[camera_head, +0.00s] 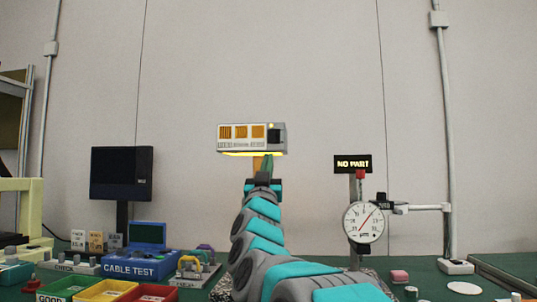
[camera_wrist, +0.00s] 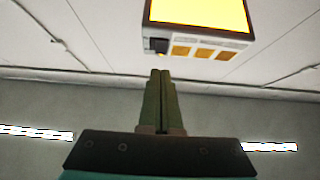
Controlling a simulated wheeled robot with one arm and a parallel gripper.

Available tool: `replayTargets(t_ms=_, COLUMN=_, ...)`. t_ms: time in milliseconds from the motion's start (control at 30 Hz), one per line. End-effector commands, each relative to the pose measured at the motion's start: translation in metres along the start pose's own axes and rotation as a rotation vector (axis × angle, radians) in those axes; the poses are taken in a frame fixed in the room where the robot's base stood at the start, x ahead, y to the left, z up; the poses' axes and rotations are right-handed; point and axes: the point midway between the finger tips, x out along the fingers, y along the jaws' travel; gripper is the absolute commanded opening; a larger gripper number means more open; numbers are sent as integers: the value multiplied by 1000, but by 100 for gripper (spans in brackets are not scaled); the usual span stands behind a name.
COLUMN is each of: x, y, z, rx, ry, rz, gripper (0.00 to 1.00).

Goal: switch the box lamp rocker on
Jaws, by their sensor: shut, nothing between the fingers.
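The box lamp (camera_head: 240,146) is a grey-white box with orange panels on its front, high in front of the wall. Its underside glows yellow in the head view and is bright yellow in the wrist view (camera_wrist: 200,12). The dark rocker (camera_head: 274,136) is at the right end of its front, with a small yellow spot above it; the rocker also shows in the wrist view (camera_wrist: 158,46). My gripper (camera_head: 267,158) is shut and empty, just below the rocker end. In the wrist view its fingertips (camera_wrist: 161,72) point toward the rocker, with a visible gap in the picture.
A dial gauge (camera_head: 364,222) on a stand and a NO PART sign (camera_head: 352,164) are to the right. A dark monitor (camera_head: 122,174), a CABLE TEST unit (camera_head: 145,266) and coloured trays (camera_head: 105,291) are at left. The wall around the lamp is clear.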

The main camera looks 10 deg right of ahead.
Motion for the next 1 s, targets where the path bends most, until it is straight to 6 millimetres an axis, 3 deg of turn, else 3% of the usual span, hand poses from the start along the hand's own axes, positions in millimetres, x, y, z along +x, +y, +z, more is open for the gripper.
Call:
replayTargets(t_ms=200, x=-26, y=0, z=3, rx=1, ry=1, rz=0, gripper=0)
replayTargets(t_ms=400, x=-38, y=0, z=7, rx=0, ry=-2, rz=-1, gripper=0)
replayTargets(t_ms=1000, x=-40, y=0, z=7, rx=0, ry=0, rz=0, gripper=0)
